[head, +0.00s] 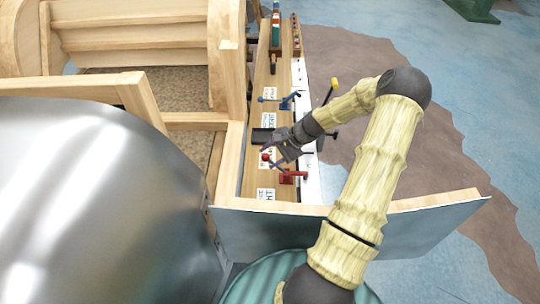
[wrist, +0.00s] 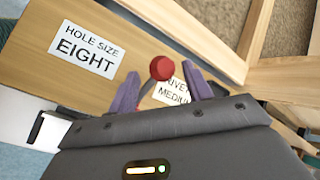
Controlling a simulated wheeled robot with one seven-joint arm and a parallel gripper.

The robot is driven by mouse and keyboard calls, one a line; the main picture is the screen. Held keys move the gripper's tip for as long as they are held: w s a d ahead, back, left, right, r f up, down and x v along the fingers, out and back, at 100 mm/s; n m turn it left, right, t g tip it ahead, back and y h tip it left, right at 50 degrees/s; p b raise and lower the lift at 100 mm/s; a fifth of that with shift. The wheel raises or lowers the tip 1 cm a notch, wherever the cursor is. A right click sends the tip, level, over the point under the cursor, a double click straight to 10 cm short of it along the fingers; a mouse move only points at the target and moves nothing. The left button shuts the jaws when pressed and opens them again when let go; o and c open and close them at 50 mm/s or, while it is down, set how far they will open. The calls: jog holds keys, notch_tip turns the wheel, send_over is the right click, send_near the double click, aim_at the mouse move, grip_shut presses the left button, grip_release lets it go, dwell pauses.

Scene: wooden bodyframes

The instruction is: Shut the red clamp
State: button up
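The red clamp (head: 291,177) is mounted on the wooden board near its front end. Its lever ends in a round red knob (head: 265,156), which points left and up from the clamp base. In the wrist view the knob (wrist: 162,68) is close and sits between the two purple fingers of my open gripper (wrist: 162,90), near the level of their tips. Part of the thin lever shows below the knob; the clamp base is hidden there by my gripper's body. In the head view my gripper (head: 273,156) is at the knob; contact cannot be told.
A blue clamp (head: 285,101) stands farther back on the board (head: 262,80). Printed labels lie on the board, one reading "HOLE SIZE EIGHT" (wrist: 86,48). A wooden frame (head: 229,160) rises along the left, and a metal panel (head: 430,228) stands in front. Open floor lies right.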

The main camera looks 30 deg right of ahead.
jog(key=shift+a+r, duration=0.1)
jog(key=shift+a, duration=0.1)
jog(key=shift+s+d+r, duration=0.1)
jog(key=shift+d+r, duration=0.25)
jog(key=v, duration=1.6)
jog(key=shift+s+d+b, duration=0.2)
jog(key=shift+s+b, duration=0.05)
jog(key=shift+b, duration=0.2)
jog(key=shift+w+a+r, duration=0.1)
jog(key=shift+r, duration=0.1)
notch_tip(320, 180, up, 22)
jog(key=p, duration=2.2)
